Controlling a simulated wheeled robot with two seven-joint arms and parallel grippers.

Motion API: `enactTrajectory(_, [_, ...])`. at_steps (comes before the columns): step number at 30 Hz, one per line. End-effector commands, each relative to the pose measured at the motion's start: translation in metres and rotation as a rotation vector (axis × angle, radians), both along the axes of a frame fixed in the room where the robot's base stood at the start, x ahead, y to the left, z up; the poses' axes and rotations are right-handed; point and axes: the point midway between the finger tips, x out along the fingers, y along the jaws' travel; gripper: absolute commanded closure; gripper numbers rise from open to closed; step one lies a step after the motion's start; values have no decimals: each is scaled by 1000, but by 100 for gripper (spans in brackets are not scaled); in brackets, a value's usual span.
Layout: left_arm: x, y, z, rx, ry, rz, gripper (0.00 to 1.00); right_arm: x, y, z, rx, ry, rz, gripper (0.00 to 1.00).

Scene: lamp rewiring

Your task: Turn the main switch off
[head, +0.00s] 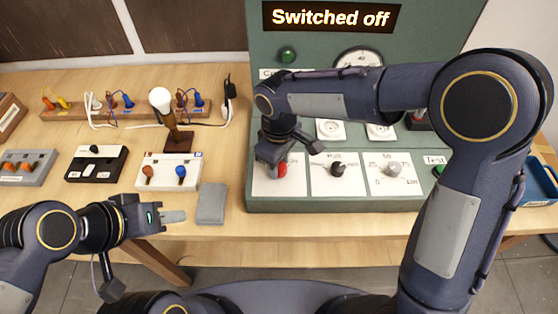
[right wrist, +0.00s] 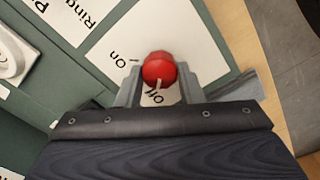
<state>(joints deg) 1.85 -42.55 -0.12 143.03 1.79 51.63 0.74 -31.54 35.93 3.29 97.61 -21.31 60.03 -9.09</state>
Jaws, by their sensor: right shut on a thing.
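The main switch is a red knob (head: 282,169) on a white plate at the lower left of the green panel (head: 350,206). My right gripper (head: 274,158) reaches down over it. In the right wrist view its two fingers (right wrist: 158,76) are shut on the red knob (right wrist: 158,66), one on each side. The knob's white mark points towards the printed "Off"; "On" is printed on the other side. The sign (head: 331,17) on the panel reads "Switched off". My left gripper (head: 173,217) hovers by the table's front edge, apart from the switch; its finger gap is not clear.
A black knob (head: 338,169) and a grey knob (head: 394,170) stand right of the switch. A grey block (head: 211,204) lies just left of the panel. A lamp (head: 160,101), a wooden socket strip and several small boxes fill the table's left side.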

Motion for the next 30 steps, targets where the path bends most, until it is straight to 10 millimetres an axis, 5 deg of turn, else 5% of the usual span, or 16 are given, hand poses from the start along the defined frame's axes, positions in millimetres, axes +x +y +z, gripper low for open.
enactTrajectory(18, [0,0,0,0,0,0,64,1,0,1,1,-3,43,89])
enactTrajectory(19, [0,0,0,0,0,0,64,1,0,1,1,-3,43,64])
enactTrajectory(23, [0,0,0,0,0,0,64,1,0,1,1,-3,42,47])
enactTrajectory(30, [0,0,0,0,0,0,64,0,0,0,0,-1,41,45])
